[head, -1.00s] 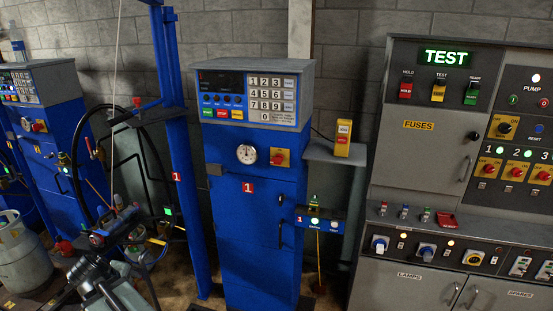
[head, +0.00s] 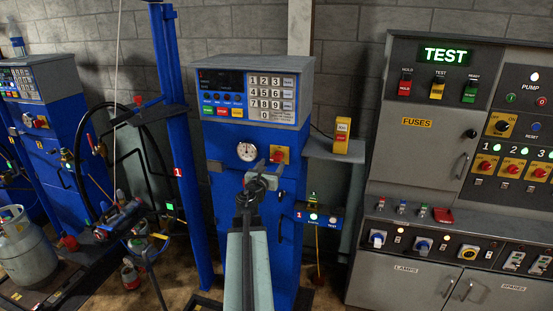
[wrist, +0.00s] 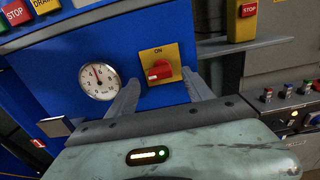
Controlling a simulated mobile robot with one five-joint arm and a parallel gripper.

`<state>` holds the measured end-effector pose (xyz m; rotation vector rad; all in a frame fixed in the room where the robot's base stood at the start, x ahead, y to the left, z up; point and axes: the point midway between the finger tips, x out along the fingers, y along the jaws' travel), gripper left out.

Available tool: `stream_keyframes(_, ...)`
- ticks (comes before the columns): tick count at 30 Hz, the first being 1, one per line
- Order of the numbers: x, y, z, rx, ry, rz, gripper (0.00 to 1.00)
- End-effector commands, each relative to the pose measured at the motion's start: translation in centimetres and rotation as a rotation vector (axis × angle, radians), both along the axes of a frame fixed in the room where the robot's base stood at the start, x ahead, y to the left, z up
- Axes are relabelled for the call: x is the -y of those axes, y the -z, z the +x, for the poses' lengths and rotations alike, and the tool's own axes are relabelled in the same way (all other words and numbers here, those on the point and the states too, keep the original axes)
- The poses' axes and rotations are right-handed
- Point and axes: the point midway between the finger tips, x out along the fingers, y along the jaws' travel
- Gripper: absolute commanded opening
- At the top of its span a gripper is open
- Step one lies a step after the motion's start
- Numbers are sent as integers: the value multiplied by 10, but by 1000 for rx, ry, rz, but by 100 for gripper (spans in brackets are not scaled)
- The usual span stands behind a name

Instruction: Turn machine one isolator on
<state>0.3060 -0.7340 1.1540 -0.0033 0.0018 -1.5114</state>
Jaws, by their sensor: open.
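My gripper (head: 264,172) is raised in front of the machine, just below and left of the plate in the head view. In the wrist view my open gripper (wrist: 163,92) has a finger on each side below the knob, holding nothing.
A round gauge (wrist: 100,81) is left of the plate. A shelf (head: 333,151) with a yellow box (head: 342,135) juts out at right. The grey panel (head: 425,150) carries similar red knobs labelled 1, 2 and 3. A blue post (head: 181,150) stands left.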

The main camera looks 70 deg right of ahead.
Motion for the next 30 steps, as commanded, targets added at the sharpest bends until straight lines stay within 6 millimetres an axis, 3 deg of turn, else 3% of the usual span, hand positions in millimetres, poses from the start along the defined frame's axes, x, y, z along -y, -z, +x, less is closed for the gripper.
stream_keyframes(3,26,0,2,1,3,0,60)
stream_keyframes(9,58,0,4,3,1,1,60)
stream_keyframes(17,60,0,3,3,2,1,60)
stream_keyframes(24,60,0,2,3,2,1,0)
stream_keyframes(30,61,0,2,15,3,2,0)
